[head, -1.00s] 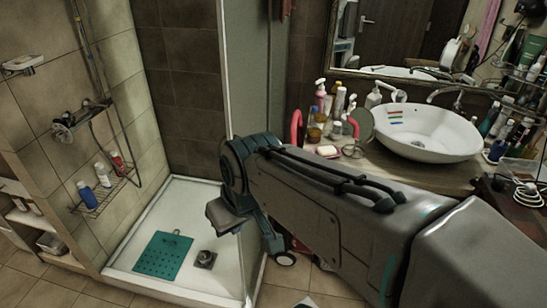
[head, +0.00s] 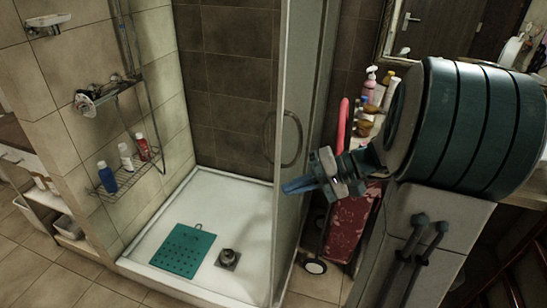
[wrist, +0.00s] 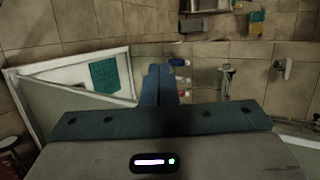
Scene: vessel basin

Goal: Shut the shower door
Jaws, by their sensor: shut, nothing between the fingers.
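The shower door (head: 307,110) is a tall glass panel seen nearly edge-on at the right of the shower. Its curved handle (head: 290,139) is at mid height. The shower's near side is open, showing the white tray (head: 190,225). My gripper (head: 286,187) is shut and empty, its blue fingers pointing left. It is below the handle and overlaps the door in the head view; I cannot tell whether it touches the glass. In the wrist view the shut fingers (wrist: 159,84) point toward the shower, with the white tray frame (wrist: 75,68) to their left.
A teal mat (head: 180,250) and a drain (head: 228,259) are in the tray. A wire rack (head: 128,180) with bottles hangs on the left wall. A red wheeled trolley (head: 350,222) stands right of the door, close to my arm. A mirror and bottles are at the right.

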